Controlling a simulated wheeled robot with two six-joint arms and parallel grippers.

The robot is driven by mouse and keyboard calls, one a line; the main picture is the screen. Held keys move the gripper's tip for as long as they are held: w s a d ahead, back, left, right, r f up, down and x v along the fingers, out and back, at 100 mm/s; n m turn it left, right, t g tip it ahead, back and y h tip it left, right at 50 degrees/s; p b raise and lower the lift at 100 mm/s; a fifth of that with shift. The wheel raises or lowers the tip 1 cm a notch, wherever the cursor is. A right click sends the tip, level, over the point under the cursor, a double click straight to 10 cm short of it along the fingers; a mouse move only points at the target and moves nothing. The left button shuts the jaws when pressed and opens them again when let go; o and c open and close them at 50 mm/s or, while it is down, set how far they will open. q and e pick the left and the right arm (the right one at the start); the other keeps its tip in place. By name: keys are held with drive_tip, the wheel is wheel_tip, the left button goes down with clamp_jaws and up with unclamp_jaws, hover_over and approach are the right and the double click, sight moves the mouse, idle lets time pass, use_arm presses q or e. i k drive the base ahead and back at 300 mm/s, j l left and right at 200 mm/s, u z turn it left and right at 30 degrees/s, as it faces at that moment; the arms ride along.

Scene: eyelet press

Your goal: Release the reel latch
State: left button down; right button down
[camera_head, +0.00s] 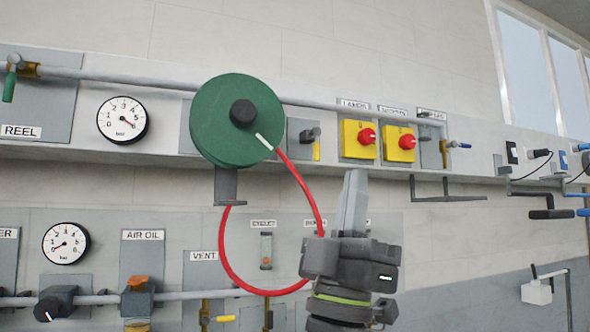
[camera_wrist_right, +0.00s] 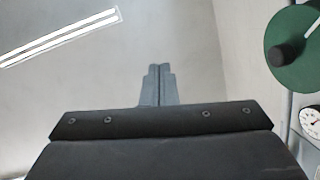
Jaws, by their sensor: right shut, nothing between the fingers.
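The green reel (camera_head: 237,125) with a black hub knob hangs on the wall panel, and a red hose (camera_head: 228,262) loops down from it. The reel also shows at the right edge of the right wrist view (camera_wrist_right: 298,50). Just right of it sits a small dark fitting with a yellow tip (camera_head: 312,136) on a grey plate; I cannot tell whether this is the reel latch. My right gripper (camera_head: 356,174) points up, shut and empty, below the yellow switch boxes and apart from the reel. Its closed fingers show in the right wrist view (camera_wrist_right: 156,72). My left gripper is not in view.
A pipe (camera_head: 150,78) runs along the upper panel past a "REEL" label (camera_head: 21,131) and a gauge (camera_head: 122,119). Two yellow boxes with red knobs (camera_head: 358,138) and a grey bracket (camera_head: 447,198) are at the right. Lower valves line the bottom left.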

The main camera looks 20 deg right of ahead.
sight(316, 131)
drive_tip(key=i, duration=1.2)
